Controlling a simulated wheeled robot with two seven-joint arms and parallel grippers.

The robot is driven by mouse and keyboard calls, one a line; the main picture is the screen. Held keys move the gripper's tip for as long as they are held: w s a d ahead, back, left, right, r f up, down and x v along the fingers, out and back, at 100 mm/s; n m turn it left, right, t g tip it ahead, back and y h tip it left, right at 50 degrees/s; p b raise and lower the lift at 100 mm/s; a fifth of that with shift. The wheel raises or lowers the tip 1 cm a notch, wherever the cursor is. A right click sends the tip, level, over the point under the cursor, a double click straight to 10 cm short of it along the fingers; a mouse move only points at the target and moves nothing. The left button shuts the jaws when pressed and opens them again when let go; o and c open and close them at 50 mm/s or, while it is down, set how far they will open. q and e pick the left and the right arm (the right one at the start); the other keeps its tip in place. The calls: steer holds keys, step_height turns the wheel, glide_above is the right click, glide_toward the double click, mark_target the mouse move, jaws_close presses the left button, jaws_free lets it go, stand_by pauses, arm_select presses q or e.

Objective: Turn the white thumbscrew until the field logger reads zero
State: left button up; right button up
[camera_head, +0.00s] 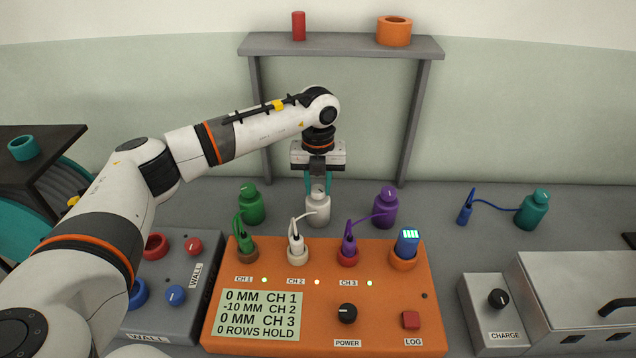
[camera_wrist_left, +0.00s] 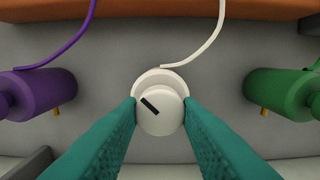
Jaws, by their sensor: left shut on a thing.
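The white thumbscrew (camera_wrist_left: 161,113) sits on top of the white sensor bottle (camera_head: 317,212), which stands upright behind the orange field logger (camera_head: 384,330). My left gripper (camera_head: 318,189) points down from above and is shut on the thumbscrew. In the left wrist view, the teal fingers (camera_wrist_left: 160,122) press on both sides of it, and its black mark slants from upper left to lower right. The logger display (camera_head: 260,314) reads 0 MM CH 1, -10 MM CH 2, 0 MM CH 3, 0 ROWS HOLD. The white cable runs to the white plug (camera_head: 296,246) at CH 2. My right gripper is out of view.
A green bottle (camera_head: 250,205) and a purple bottle (camera_head: 386,208) flank the white one, with gaps between. A teal bottle (camera_head: 532,211) stands farther right. A shelf (camera_head: 345,46) spans behind my arm. A grey WALL box (camera_head: 187,262) is left of the logger.

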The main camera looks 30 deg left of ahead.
mark_target(318, 188)
arm_select(q)
steer(key=o, duration=1)
steer(key=shift+c, duration=0.2)
step_height(318, 188, up, 12)
steer(key=b, duration=0.1)
steer(key=shift+b, duration=0.35)
